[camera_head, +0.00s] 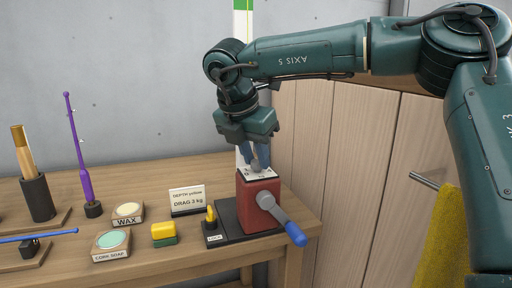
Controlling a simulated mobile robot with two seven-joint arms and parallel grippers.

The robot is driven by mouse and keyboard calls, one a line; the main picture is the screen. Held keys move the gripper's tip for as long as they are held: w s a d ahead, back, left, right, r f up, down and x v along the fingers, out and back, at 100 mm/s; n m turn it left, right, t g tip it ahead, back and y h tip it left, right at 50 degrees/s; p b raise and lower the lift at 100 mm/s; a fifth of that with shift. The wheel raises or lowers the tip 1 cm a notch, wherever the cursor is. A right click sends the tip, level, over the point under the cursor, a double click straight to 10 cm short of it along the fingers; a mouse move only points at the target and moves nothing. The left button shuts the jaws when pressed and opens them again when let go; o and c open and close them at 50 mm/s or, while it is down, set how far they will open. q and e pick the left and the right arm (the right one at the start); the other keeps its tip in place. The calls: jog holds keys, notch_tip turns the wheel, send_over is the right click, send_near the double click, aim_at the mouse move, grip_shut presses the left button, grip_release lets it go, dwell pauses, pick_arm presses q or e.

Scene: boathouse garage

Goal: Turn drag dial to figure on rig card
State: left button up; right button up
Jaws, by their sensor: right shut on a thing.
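The rig card (187,196) stands on the bench and reads "DEPTH yellow" and "DRAG 3 kg". A red box (260,207) with a grey crank and blue handle (296,234) stands on a black base. A white dial plate (247,174) with dark marks lies on top of the box. My right gripper (258,165) points down over this plate, its fingers shut on the drag dial. The fingers hide the dial and some of the marks, so its setting is not readable. My left gripper is not in view.
A small yellow peg (211,216) stands on the base's left part. Further left are a yellow-green block (164,233), a wax tin (128,210), a cork soap tin (112,241) and a purple rod (79,160). Wooden cupboard doors (343,185) lie right of the bench.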

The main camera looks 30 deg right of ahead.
jog(key=shift+r+m+g+p, duration=0.15)
jog(key=shift+m+g+p, duration=0.15)
jog(key=shift+m, duration=0.2)
jog(key=shift+w+m+g+p, duration=0.1)
jog(key=shift+m+g+p, duration=0.2)
jog(key=shift+m+p, duration=0.4)
jog(key=shift+w+m+g+p, duration=0.1)
jog(key=shift+m+g+p, duration=0.3)
jog(key=shift+m+p, duration=0.65)
jog(key=shift+m, duration=0.35)
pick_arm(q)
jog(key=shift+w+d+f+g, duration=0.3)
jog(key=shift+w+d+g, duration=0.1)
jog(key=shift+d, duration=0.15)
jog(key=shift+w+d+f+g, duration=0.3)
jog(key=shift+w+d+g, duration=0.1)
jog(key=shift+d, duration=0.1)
pick_arm(e)
jog(key=shift+f, duration=0.2)
jog(key=o, duration=1)
